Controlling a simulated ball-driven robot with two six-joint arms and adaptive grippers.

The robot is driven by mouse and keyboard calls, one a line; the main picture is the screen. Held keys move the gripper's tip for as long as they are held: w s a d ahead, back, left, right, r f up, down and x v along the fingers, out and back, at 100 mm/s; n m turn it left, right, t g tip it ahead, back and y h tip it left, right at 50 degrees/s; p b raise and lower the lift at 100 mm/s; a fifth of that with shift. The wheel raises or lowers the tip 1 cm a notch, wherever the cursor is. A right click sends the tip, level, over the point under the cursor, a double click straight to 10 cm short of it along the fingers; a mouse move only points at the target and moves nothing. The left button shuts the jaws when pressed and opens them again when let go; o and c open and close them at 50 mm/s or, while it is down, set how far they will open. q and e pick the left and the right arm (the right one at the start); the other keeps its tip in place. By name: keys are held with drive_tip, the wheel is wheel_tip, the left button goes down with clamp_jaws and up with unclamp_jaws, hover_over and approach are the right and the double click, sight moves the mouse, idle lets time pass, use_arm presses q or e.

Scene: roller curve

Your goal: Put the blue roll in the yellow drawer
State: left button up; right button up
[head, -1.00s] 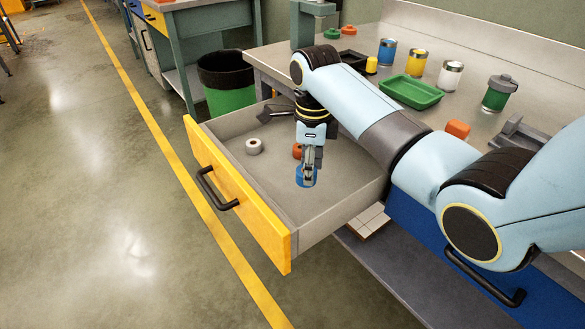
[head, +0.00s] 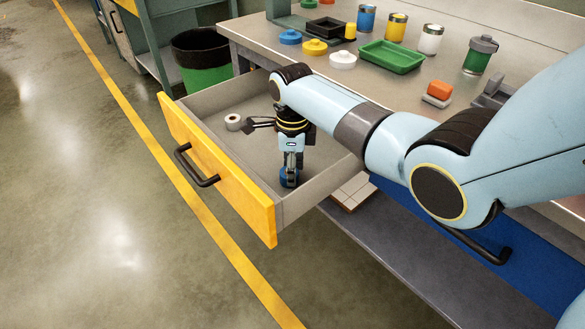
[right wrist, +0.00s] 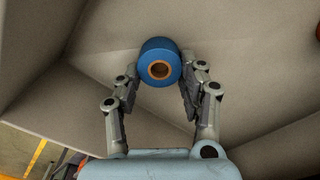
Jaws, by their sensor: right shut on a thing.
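The yellow drawer (head: 215,165) stands pulled open in the head view, with a yellow front, black handle and grey inside. My right gripper (head: 291,164) points down inside it and is shut on the blue roll (head: 289,178), near the drawer's front right part. In the right wrist view, the blue roll (right wrist: 160,52) with its orange core sits between the fingertips of the gripper (right wrist: 160,82), over the grey drawer floor. I cannot tell whether it touches the floor. My left gripper is not in view.
A white roll (head: 233,122) lies in the drawer's left part. The bench above holds a green tray (head: 392,57), several cans and lids, and an orange block (head: 440,90). A green bin (head: 206,62) stands behind the drawer. A blue drawer front (head: 530,265) is at right.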

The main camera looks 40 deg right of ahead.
drive_tip(key=o, duration=1.1)
drive_tip(key=shift+f, duration=0.1)
wheel_tip(320, 180, up, 12)
drive_tip(key=p, duration=0.3)
